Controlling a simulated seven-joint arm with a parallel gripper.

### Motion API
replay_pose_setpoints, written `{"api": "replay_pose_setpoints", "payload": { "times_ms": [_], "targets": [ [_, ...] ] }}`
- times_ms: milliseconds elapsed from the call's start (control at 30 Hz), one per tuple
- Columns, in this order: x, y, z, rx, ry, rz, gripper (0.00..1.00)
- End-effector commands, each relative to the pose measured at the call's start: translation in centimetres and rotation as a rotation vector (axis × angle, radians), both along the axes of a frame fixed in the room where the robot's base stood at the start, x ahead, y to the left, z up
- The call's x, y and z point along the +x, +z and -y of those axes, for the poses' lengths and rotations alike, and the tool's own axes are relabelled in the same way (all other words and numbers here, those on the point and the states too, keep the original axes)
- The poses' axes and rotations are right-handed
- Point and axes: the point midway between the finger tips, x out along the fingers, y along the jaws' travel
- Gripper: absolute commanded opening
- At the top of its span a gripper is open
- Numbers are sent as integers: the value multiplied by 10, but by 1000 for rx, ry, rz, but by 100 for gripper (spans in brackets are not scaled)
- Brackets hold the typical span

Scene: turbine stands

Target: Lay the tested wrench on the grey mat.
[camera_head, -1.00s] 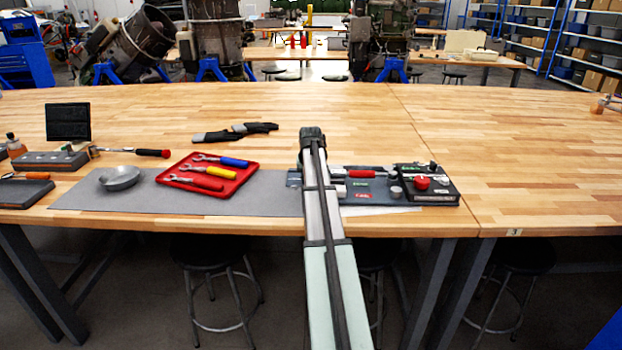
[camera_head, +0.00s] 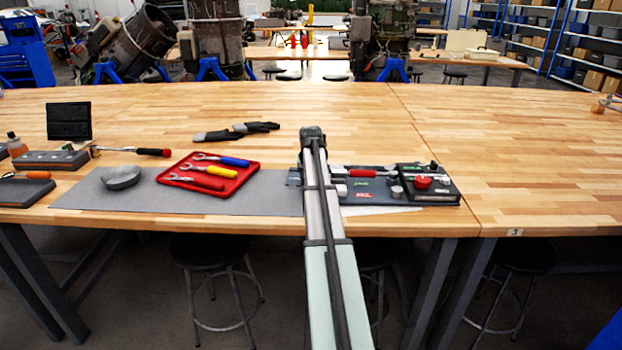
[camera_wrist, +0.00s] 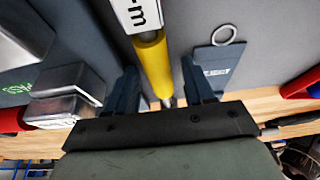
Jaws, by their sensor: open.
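In the head view my gripper is hidden by my own arm over the middle of the bench. In the wrist view my gripper (camera_wrist: 165,95) is open. A yellow rod-like part (camera_wrist: 153,65) with a white label lies between its fingers; I cannot tell if they touch it, or what it is attached to. A red-handled tool (camera_head: 362,173) lies on the dark test fixture (camera_head: 385,195) just right of my arm. I cannot tell which wrench is the tested one. The grey mat (camera_head: 265,195) lies flat to the left of my arm.
A red tray (camera_head: 250,178) on the mat holds wrenches with blue, yellow and red handles. Gloves (camera_head: 236,132) lie behind the tray. Bare mat shows between tray and arm. The right bench is mostly clear.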

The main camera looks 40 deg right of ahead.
Motion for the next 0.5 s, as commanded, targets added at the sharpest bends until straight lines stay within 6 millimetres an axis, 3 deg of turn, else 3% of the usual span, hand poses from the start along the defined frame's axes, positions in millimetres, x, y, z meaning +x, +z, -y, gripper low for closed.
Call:
{"api": "replay_pose_setpoints", "payload": {
  "times_ms": [467, 500],
  "targets": [
    [-9, 19, -2, -6, -5, -6, 65],
    [-9, 21, -3, -6, -5, -5, 70]
  ]
}}
